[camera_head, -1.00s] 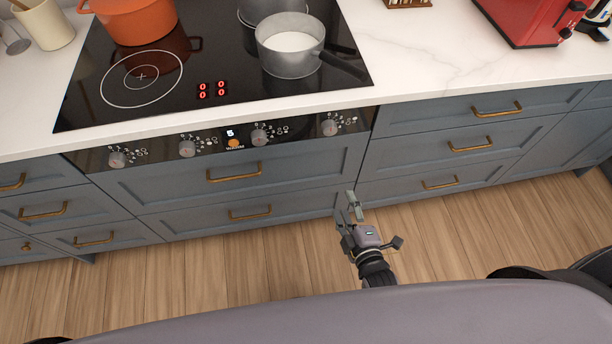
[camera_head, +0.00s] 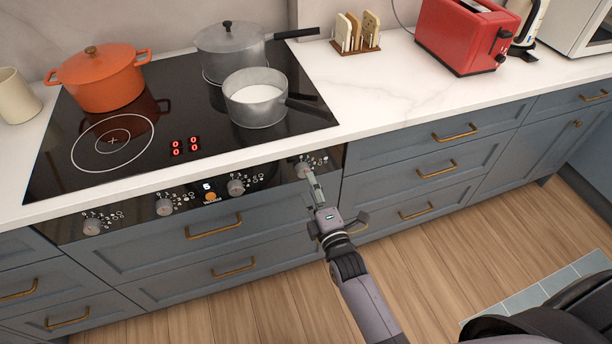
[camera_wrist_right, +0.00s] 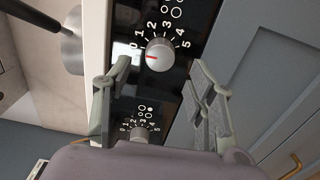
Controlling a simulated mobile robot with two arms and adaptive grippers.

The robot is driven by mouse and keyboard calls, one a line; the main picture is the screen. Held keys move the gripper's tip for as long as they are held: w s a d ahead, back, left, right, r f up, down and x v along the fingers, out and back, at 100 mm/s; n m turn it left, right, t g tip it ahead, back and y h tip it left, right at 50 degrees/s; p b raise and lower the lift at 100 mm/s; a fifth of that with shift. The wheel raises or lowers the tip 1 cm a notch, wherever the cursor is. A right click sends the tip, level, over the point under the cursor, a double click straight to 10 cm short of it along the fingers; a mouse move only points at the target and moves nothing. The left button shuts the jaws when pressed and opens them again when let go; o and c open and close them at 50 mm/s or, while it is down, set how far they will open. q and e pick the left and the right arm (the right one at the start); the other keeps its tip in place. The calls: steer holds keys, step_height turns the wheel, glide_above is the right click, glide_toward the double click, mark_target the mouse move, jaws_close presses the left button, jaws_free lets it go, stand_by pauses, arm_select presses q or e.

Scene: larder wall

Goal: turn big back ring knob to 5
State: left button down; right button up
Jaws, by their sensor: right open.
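A row of knobs is on the black panel under the hob: far left (camera_head: 93,226), middle left (camera_head: 164,207), middle right (camera_head: 237,186) and far right (camera_head: 305,168). I cannot read which one is for the big back ring. My right gripper (camera_head: 312,184) is open in front of the far right knob. In the right wrist view this knob (camera_wrist_right: 160,56) shows ahead, between the lines of the open fingers, not visibly touched. Its red mark points left, near 0 on a 0 to 5 scale. The middle right knob (camera_wrist_right: 140,132) is below it there. My left gripper is out of view.
A grey pot with milk (camera_head: 256,98) stands front right on the hob, with a lidded grey pot (camera_head: 230,50) behind it. An orange pot (camera_head: 100,82) is back left. Pan handles point right. Drawer handles (camera_head: 214,227) jut out below the panel.

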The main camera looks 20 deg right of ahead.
mark_target(304, 174)
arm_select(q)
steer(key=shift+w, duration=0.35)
arm_select(e)
steer(key=w, duration=0.4)
steer(key=shift+w, duration=0.25)
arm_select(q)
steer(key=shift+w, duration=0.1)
arm_select(e)
steer(key=shift+a, duration=0.1)
steer(key=c, duration=1.2)
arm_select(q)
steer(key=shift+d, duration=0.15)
arm_select(e)
steer(key=shift+o, duration=0.2)
